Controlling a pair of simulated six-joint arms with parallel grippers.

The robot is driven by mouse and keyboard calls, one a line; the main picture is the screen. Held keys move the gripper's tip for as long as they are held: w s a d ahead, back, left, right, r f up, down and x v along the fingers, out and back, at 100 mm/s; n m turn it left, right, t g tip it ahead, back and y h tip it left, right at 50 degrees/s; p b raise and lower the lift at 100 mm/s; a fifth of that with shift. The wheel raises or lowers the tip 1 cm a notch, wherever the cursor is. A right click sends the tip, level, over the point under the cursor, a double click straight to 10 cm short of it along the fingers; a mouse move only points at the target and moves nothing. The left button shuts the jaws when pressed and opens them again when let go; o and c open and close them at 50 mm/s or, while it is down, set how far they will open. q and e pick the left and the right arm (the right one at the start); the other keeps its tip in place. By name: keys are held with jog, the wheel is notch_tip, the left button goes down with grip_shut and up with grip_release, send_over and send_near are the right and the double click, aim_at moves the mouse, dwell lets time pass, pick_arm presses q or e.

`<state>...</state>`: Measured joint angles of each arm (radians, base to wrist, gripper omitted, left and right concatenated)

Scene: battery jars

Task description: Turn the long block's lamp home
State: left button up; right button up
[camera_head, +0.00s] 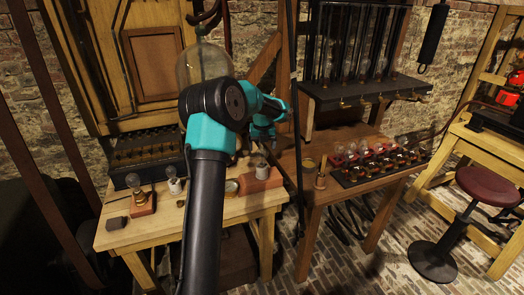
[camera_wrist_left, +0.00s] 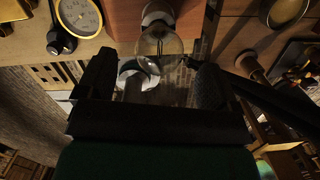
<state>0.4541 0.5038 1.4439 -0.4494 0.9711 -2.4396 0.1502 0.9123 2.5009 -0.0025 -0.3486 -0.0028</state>
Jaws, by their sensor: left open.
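The long reddish block (camera_head: 262,181) lies on the right part of the pale wooden table, and it also shows at the top of the wrist view (camera_wrist_left: 122,20). Its clear glass lamp (camera_wrist_left: 158,46) sits in a pale socket (camera_wrist_left: 157,13) on the block. My left gripper (camera_wrist_left: 152,82) is open, with one dark jaw on each side of the lamp in the picture. I see no contact between jaws and glass. My right gripper is not in view.
A shorter block (camera_head: 143,205) with another lamp (camera_head: 133,181) stands at the table's left. A round dial (camera_wrist_left: 80,16) and a brass dish (camera_wrist_left: 285,12) flank the long block in the wrist view. A tray of lamps (camera_head: 380,163) stands on the right bench; a dark pole rises between.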

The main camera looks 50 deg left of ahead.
pick_arm(q)
notch_tip(320, 180, up, 14)
jog(key=s+d, duration=0.1)
jog(key=shift+d, duration=0.2)
dwell(0.4)
